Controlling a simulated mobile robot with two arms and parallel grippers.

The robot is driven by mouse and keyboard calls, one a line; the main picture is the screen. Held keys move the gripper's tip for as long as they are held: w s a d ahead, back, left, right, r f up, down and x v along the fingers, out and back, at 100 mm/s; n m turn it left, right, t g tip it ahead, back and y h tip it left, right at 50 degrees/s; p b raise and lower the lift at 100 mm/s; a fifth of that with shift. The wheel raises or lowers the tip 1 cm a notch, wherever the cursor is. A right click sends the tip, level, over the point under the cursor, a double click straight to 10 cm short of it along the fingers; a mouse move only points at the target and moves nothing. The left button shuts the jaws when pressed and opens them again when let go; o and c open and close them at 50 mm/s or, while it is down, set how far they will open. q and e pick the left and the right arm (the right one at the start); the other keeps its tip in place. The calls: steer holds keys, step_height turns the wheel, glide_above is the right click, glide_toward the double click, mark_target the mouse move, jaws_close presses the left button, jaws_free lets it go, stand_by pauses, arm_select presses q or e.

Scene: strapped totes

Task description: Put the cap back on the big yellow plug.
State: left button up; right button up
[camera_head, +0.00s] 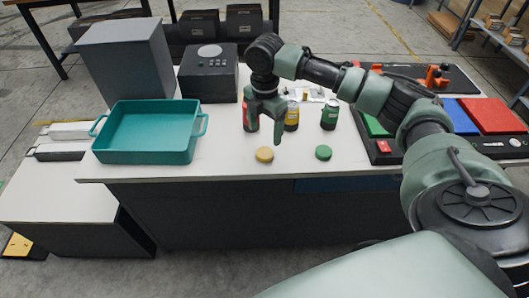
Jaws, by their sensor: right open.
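A yellow cylinder with dark parts (291,117), which looks like the yellow plug, stands upright on the white table. A round yellow cap (264,154) lies flat near the table's front edge, in front of it and to the left. My right gripper (264,124) points down above and behind the yellow cap. It is open with nothing visible between its fingers. It partly hides a red cylinder (250,122) and stands just left of the yellow one. My left gripper is not in view.
A green cylinder (329,116) and a green cap (323,152) are to the right. A teal tray (150,157) and grey box (127,62) are left, a black box (209,78) behind. Red, blue and green panels (490,116) lie right.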

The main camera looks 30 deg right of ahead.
mark_target(265, 152)
step_height(265, 152, down, 2)
steer(key=shift+w+f, duration=0.1)
steer(key=shift+f, duration=0.15)
steer(key=shift+s+a+f+p, duration=0.1)
steer(key=shift+s+f+p, duration=0.1)
steer(key=shift+f+p, duration=0.2)
steer(key=f, duration=0.3)
steer(key=shift+s+a+f+p, duration=0.15)
steer(key=shift+s+f+p, duration=0.15)
steer(key=shift+p, duration=0.1)
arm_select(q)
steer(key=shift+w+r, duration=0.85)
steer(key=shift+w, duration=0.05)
arm_select(e)
steer(key=shift+f, duration=0.35)
steer(key=c, duration=1.4)
